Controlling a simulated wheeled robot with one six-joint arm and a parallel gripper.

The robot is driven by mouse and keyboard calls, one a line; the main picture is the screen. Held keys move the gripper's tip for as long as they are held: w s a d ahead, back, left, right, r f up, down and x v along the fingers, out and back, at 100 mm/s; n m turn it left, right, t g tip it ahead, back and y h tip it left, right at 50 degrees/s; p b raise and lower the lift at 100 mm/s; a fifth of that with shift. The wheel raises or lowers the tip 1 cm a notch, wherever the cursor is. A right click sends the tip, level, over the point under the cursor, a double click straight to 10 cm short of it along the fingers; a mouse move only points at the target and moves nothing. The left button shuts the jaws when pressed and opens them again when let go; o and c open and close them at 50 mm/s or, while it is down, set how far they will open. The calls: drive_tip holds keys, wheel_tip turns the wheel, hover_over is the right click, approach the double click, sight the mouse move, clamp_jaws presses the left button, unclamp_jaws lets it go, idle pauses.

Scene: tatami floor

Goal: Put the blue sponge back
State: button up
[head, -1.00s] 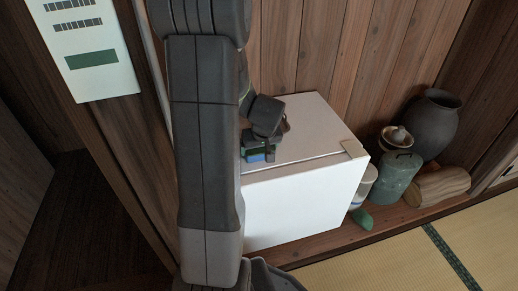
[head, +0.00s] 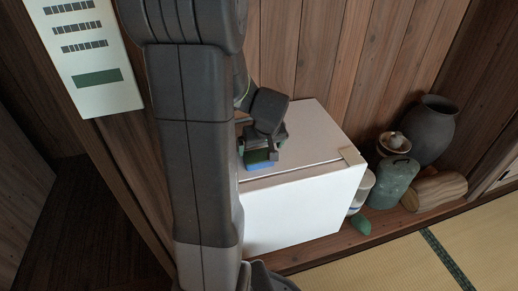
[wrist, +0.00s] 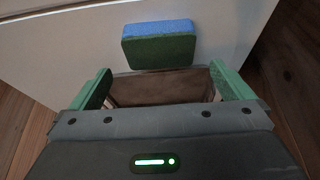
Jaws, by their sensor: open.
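The blue sponge (head: 259,166) with a green scouring side shows just below my gripper (head: 262,152) in the head view, at the top front edge of the white box (head: 290,205). In the wrist view the sponge (wrist: 160,45) is in front of the white surface, beyond the open fingers of my gripper (wrist: 165,88), its green side toward me. The fingers stand apart with nothing held between them. My arm covers the left part of the box in the head view. I cannot tell exactly how the sponge rests on the box.
Right of the box are a green lidded canister (head: 393,184), a dark vase (head: 431,130), a log (head: 440,191), a white cup (head: 361,190) and a small green object (head: 361,226). A wooden wall stands behind. Tatami (head: 400,265) lies clear at lower right.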

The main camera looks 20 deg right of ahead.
sight(258, 153)
drive_tip(key=p+v, duration=0.1)
drive_tip(key=v, duration=0.4)
drive_tip(key=b+x, duration=0.4)
drive_tip(key=x, duration=0.9)
drive_tip(key=shift+s+b, duration=0.15)
drive_tip(key=shift+b, duration=0.25)
wheel_tip(258, 153, up, 3)
drive_tip(key=shift+r+p, duration=0.1)
drive_tip(key=shift+p, duration=0.85)
drive_tip(key=shift+r, duration=0.6)
drive_tip(key=shift+f, duration=0.1)
